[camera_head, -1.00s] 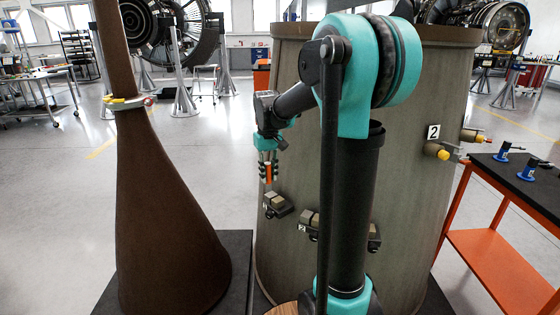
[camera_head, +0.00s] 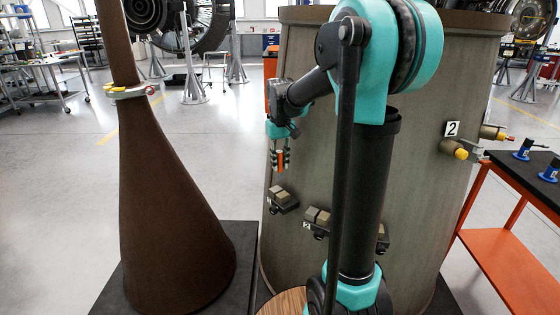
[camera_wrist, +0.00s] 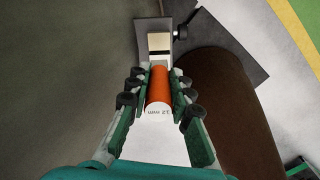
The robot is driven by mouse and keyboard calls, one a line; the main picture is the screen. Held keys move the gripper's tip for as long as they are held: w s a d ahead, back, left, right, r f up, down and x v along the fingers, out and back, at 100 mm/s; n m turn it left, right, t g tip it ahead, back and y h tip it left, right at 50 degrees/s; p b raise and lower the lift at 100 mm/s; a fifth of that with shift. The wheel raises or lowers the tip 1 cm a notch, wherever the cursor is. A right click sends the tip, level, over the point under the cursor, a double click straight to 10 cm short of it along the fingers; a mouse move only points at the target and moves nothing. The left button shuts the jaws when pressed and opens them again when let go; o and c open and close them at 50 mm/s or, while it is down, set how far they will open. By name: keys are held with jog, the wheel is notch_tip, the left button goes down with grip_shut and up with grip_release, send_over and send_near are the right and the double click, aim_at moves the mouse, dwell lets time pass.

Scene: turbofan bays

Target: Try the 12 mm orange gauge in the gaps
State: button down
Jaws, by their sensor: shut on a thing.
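My gripper (camera_head: 280,163) is shut on the orange gauge (camera_head: 280,155) and holds it upright beside the big drum-shaped casing (camera_head: 425,180). In the wrist view the orange gauge (camera_wrist: 160,82) lies between the two fingers of my gripper (camera_wrist: 160,76); its white end bears an upside-down "12 mm" mark. A small bracket with blocks (camera_head: 283,200) on the casing is just below the gauge, apart from it in the head view. It also shows beyond the gauge in the wrist view (camera_wrist: 159,43). Another bracket (camera_head: 317,219) sits to the right. The gaps are too small to make out.
A tall brown cone (camera_head: 170,215) stands left of the casing on a dark base. A plate marked 2 (camera_head: 451,129) and yellow-tipped fittings (camera_head: 460,153) are on the casing's right. An orange-framed table (camera_head: 510,262) holds blue stands.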

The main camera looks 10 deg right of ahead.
aim_at(280, 172)
jog(key=shift+f, duration=2.4)
jog(key=shift+f, duration=0.35)
jog(key=shift+r, duration=3.05)
